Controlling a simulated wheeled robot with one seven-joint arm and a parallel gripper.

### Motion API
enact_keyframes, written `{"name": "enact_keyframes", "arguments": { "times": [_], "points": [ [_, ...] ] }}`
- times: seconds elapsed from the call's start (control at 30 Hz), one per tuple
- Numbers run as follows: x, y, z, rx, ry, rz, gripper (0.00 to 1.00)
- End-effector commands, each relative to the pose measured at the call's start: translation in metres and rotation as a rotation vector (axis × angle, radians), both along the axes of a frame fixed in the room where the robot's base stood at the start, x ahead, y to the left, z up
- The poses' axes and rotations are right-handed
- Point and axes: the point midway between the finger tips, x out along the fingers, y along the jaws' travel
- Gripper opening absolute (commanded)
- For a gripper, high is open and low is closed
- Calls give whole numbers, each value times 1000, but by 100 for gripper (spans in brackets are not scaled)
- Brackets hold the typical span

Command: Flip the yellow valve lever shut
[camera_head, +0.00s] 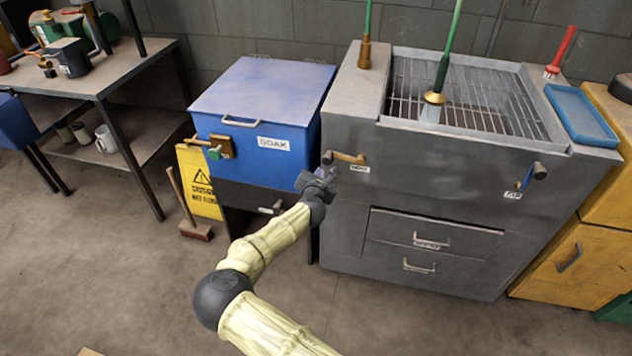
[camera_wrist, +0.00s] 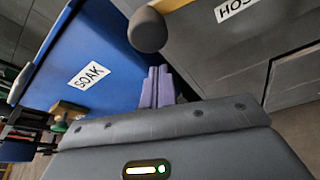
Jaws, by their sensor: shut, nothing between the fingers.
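The yellow valve lever (camera_head: 347,158) is on the front of the grey sink cabinet, above the HOSE label. It lies nearly level, with a dark round knob at its left end. In the wrist view the knob (camera_wrist: 147,29) is large and close, with a strip of the yellow lever (camera_wrist: 172,4) at the top edge. My gripper (camera_head: 324,174) is just below the knob, in front of the gap between the blue box and the cabinet. Its purple fingers (camera_wrist: 156,86) are together and empty. I cannot tell whether they touch the knob.
The blue SOAK box (camera_head: 262,95) stands left, with a brass, green-handled valve (camera_head: 218,148). A blue TAP lever (camera_head: 525,178) is at the cabinet's right. A yellow floor sign (camera_head: 200,180) and a brush (camera_head: 190,215) stand left of the box. The front floor is mostly clear.

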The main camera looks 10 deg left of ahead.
Motion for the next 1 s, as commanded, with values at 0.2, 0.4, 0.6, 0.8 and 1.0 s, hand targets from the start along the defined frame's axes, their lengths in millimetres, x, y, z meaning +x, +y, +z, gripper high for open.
{"name": "enact_keyframes", "arguments": {
  "times": [0.2, 0.4, 0.6, 0.8, 1.0],
  "points": [
    [0, -8, 18, 0, 0, -1, 0],
    [0, -9, 20, -1, 1, 0, 0],
    [0, -9, 20, 1, 1, 0, 0],
    [-1, -8, 23, 28, 1, 0, 0],
    [0, -9, 26, 53, 1, -2, 0]
  ]
}}
